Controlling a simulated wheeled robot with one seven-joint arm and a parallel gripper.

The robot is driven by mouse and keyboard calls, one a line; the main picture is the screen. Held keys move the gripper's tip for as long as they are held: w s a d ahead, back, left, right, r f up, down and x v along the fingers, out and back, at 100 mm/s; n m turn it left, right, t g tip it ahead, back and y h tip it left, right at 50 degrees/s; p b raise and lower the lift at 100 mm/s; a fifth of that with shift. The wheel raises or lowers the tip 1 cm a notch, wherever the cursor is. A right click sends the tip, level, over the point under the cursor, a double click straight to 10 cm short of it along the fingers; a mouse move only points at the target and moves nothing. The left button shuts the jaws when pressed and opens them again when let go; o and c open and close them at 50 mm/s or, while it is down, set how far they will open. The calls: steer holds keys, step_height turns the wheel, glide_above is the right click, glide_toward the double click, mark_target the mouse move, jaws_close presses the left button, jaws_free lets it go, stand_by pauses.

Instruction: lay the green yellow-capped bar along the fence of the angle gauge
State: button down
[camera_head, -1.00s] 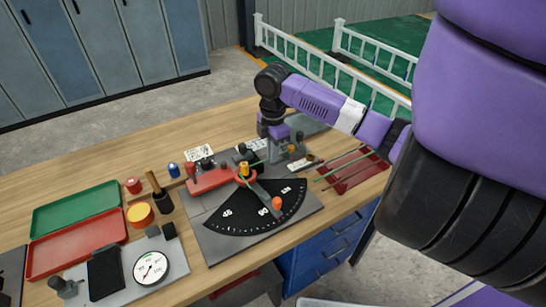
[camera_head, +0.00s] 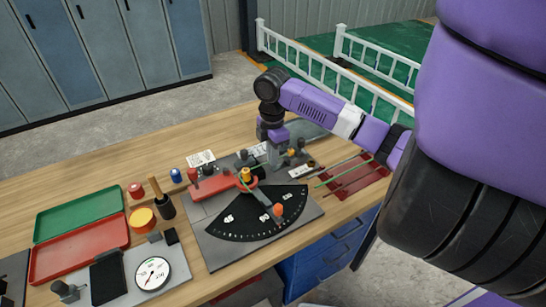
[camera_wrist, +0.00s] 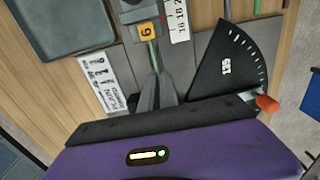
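The angle gauge is a grey plate with a black fan-shaped dial (camera_head: 243,219), a red piece (camera_head: 212,187) at its left, a yellow knob (camera_head: 245,174) and a grey swing arm ending in an orange knob (camera_head: 278,209). The dial (camera_wrist: 228,62) also shows at the right in the wrist view. My gripper (camera_head: 276,164) points down behind the gauge. In the wrist view its narrow grey fingers (camera_wrist: 156,95) are together on a thin green bar (camera_wrist: 153,55), which runs upward past them.
A dark red rack (camera_head: 352,180) with thin bars, one green, lies right of the gauge. Several small knobs and blocks crowd the back near my gripper. Green (camera_head: 75,213) and red (camera_head: 50,260) trays and a round dial meter (camera_head: 152,273) stand left.

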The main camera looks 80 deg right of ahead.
steer(key=shift+r+p, duration=2.45)
steer(key=shift+r, duration=1)
steer(key=shift+w+a+f, duration=0.1)
